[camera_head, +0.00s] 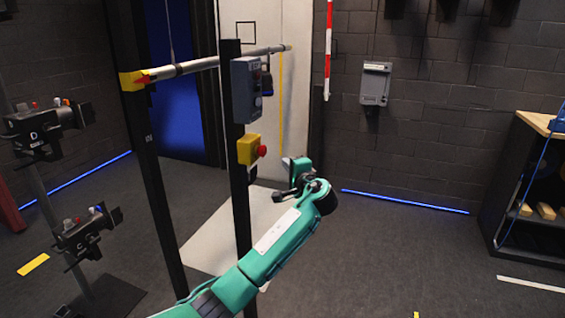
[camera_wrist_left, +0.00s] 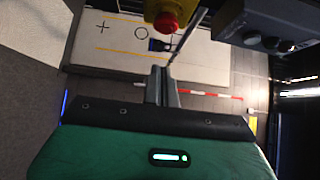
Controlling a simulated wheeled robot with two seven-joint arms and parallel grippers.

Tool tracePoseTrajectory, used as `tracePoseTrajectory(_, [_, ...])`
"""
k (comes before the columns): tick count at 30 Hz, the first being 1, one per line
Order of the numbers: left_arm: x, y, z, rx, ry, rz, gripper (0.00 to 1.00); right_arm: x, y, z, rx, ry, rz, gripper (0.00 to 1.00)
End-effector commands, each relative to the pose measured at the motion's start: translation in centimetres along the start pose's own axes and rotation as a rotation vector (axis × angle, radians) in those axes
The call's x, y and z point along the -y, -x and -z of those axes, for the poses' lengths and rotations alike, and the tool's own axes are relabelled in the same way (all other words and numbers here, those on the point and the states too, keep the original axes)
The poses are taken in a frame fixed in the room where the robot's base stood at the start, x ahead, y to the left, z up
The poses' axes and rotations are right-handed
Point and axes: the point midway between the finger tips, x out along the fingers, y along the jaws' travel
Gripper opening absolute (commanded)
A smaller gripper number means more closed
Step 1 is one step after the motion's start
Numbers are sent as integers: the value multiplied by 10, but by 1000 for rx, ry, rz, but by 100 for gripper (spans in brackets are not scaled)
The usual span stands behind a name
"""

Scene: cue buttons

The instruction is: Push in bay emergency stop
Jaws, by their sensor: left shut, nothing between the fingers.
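The emergency stop is a red mushroom button (camera_head: 262,151) on a yellow box (camera_head: 247,148), fixed to a dark upright post below a grey control box (camera_head: 247,90). In the left wrist view the red button (camera_wrist_left: 166,22) shows at the top, beyond the fingertips. My left gripper (camera_head: 286,163) is shut and empty, just right of the button and slightly lower, apart from it. Its closed fingers also show in the left wrist view (camera_wrist_left: 161,75). My right gripper is not in view.
A second dark post (camera_head: 158,180) and a horizontal bar (camera_head: 215,60) stand to the left. Camera-like devices on a stand (camera_head: 48,128) are at far left. A grey box (camera_head: 375,84) hangs on the back wall. A shelf (camera_head: 520,190) stands at right. The floor between is clear.

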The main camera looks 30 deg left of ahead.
Motion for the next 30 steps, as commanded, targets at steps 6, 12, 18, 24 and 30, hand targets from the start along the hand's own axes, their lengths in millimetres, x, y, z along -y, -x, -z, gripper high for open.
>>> tracePoseTrajectory(6, [-1,34,2,-4,1,-1,0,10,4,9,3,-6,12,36])
tracePoseTrajectory(12, [0,45,1,-2,0,0,0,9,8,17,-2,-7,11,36])
tracePoseTrajectory(18, [0,45,1,-2,0,0,0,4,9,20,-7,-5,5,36])
tracePoseTrajectory(24, [0,45,2,-3,0,0,0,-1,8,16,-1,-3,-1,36])
tracePoseTrajectory(30, [-13,44,4,-15,-10,-18,0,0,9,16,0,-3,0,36])
